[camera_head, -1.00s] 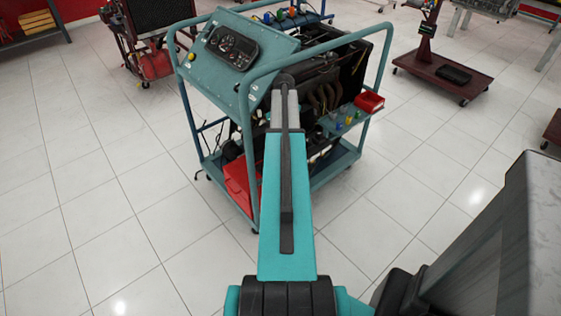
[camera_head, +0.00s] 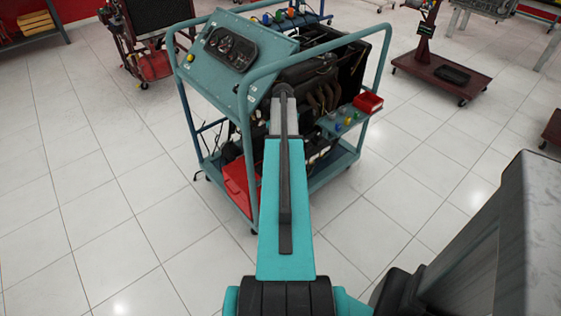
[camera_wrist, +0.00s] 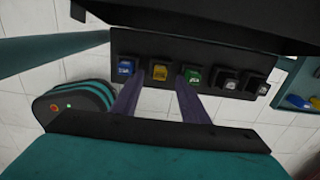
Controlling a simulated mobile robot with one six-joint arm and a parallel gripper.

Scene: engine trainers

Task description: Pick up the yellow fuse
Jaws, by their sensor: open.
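In the wrist view the yellow fuse (camera_wrist: 160,72) sits in a black holder strip (camera_wrist: 144,46), between a blue fuse (camera_wrist: 126,67) and a green fuse (camera_wrist: 193,77). My gripper (camera_wrist: 159,80) is open, its two dark fingers apart. The fingertips point at the strip, one on each side of the yellow fuse in the picture; I cannot tell how deep they reach. Nothing is held. In the head view my arm extends to the teal engine trainer (camera_head: 262,44), and the gripper and the yellow fuse cannot be made out.
More black-topped pieces (camera_wrist: 228,80) fill the strip's right side. A dark overhang (camera_wrist: 200,15) lies above it. The trainer's teal frame rails stand close around the arm. A red bin (camera_head: 368,103) sits on its right shelf. The tiled floor to the left is clear.

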